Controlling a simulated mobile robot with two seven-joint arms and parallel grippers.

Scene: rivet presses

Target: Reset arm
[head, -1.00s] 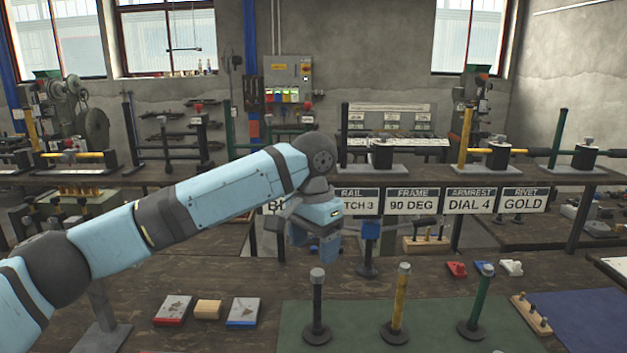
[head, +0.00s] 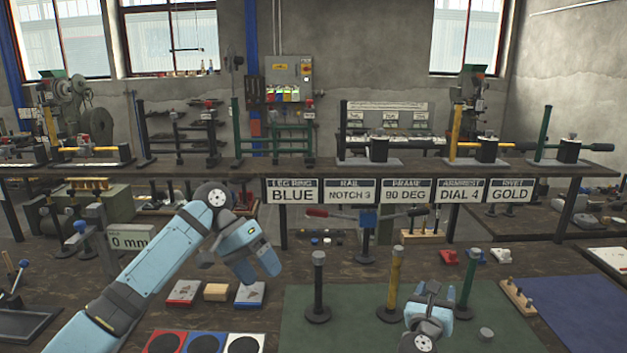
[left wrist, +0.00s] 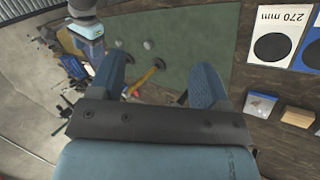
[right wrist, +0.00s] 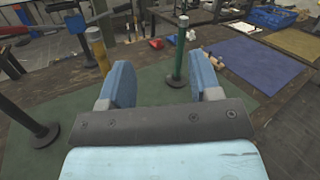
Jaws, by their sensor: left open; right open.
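My left gripper (head: 257,263) hangs open and empty above the bench, near the red-, wood- and blue-topped blocks. In the left wrist view its two fingers (left wrist: 155,80) are spread with nothing between them. My right gripper (head: 432,292) is low over the green mat (head: 345,335), by the posts. In the right wrist view its fingers (right wrist: 160,85) are apart, with no object held. A black post (head: 318,285), a yellow post (head: 394,280) and a green post (head: 467,285) stand upright on the mat. The green post (right wrist: 179,60) shows beyond the right fingers.
A shelf (head: 330,168) with fixtures and sign plates such as BLUE (head: 292,191) runs across the back. Red (head: 449,257) and white (head: 500,256) parts lie behind the mat. A blue mat (head: 590,310) is at right. Disc cards (head: 205,342) lie at front left.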

